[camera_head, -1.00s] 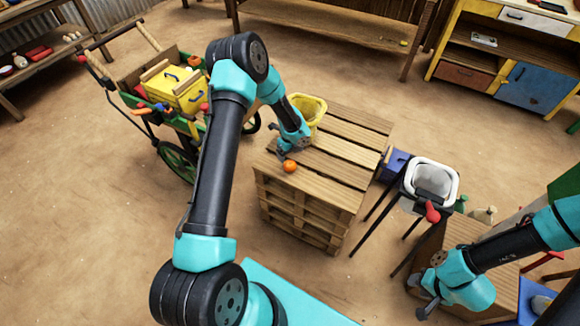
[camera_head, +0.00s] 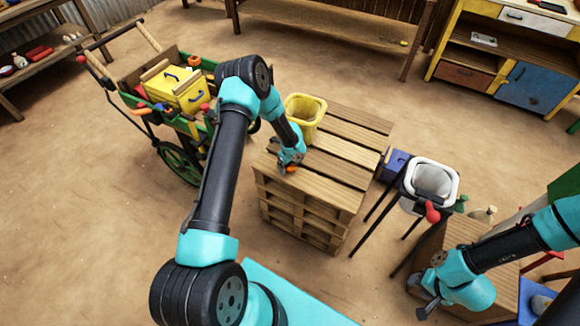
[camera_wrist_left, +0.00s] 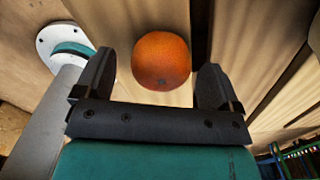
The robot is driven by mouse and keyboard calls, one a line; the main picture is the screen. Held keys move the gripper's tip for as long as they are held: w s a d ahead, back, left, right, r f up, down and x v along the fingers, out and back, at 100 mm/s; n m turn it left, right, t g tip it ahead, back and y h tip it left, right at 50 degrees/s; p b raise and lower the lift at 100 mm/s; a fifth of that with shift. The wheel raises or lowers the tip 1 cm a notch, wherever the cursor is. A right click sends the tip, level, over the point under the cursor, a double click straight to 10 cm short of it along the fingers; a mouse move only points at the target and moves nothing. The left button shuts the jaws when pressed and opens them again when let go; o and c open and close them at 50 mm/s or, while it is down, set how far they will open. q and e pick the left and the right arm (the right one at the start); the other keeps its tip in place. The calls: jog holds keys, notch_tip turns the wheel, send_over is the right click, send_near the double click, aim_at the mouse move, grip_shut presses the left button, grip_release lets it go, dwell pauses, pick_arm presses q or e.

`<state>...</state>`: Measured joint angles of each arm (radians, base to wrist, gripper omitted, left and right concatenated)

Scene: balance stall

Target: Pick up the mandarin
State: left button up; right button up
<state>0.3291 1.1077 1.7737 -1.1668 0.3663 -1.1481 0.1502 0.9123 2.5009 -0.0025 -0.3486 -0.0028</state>
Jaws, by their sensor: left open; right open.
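The mandarin (camera_head: 291,169) lies on the wooden pallet stack (camera_head: 345,170), near its front left part, and is partly covered by my left gripper in the head view. In the left wrist view the orange mandarin (camera_wrist_left: 161,61) is between and slightly beyond the fingertips. My left gripper (camera_wrist_left: 154,80) is open, with one finger on each side of the fruit; no clear contact shows. It also shows in the head view (camera_head: 289,164). My right gripper (camera_head: 422,297) is open and empty at the lower right, far from the mandarin.
A yellow bin (camera_head: 305,113) stands on the pallet stack just behind my left gripper. A green cart (camera_head: 170,115) with a yellow box is to the left. A white-rimmed basin (camera_head: 433,180) on a stand is to the right. The pallet's right side is clear.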

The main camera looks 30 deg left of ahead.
pick_arm(q)
jog(key=shift+f, duration=0.8)
jog(key=shift+c, duration=0.3)
jog(key=c, duration=1)
jog(key=shift+r, duration=0.1)
jog(key=shift+r, duration=1.7)
jog(key=s+d, duration=0.2)
jog(key=s, duration=0.2)
jog(key=s+d+r, duration=0.1)
jog(key=s+d, duration=0.2)
jog(key=s, duration=0.2)
jog(key=s+d, duration=0.3)
jog(key=s, duration=0.1)
jog(key=shift+s+d+r, duration=0.2)
jog(key=shift+s, duration=0.15)
jog(key=shift+w, duration=0.1)
